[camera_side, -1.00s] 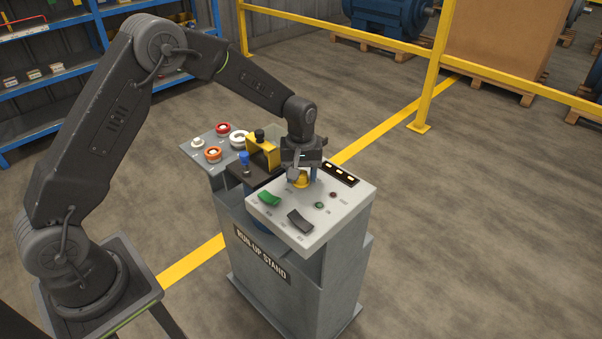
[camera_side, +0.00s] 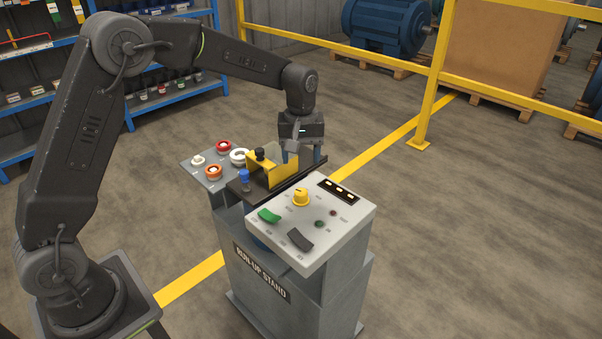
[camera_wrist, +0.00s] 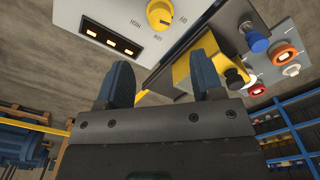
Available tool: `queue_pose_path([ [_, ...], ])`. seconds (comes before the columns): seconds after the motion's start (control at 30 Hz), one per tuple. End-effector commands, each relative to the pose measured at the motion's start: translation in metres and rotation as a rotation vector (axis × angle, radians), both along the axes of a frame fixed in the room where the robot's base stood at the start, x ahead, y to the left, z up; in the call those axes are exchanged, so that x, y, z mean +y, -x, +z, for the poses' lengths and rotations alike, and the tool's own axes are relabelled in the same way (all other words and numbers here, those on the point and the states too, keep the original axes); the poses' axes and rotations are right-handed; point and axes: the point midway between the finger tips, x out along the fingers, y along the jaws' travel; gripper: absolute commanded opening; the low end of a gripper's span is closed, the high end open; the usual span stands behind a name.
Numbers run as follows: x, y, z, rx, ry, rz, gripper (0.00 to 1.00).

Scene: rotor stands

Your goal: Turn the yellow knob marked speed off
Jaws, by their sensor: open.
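The yellow knob (camera_side: 300,197) stands on the light grey sloped panel (camera_side: 345,208) of the run-up stand.
A yellow bracket (camera_side: 270,170) and blue-topped post (camera_side: 244,176) stand close by. A side panel (camera_side: 226,180) holds red, orange and white buttons.

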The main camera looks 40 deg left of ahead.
Motion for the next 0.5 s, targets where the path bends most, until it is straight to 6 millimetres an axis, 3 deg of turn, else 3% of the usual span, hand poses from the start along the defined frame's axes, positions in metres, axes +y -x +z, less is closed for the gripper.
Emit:
queue_pose_path([
  [0.2,0.0,0.0,0.022,0.0,0.0,0.0,0.61],
  [0.5,0.0,0.0,0.025,0.001,0.0,0.0,0.61],
])
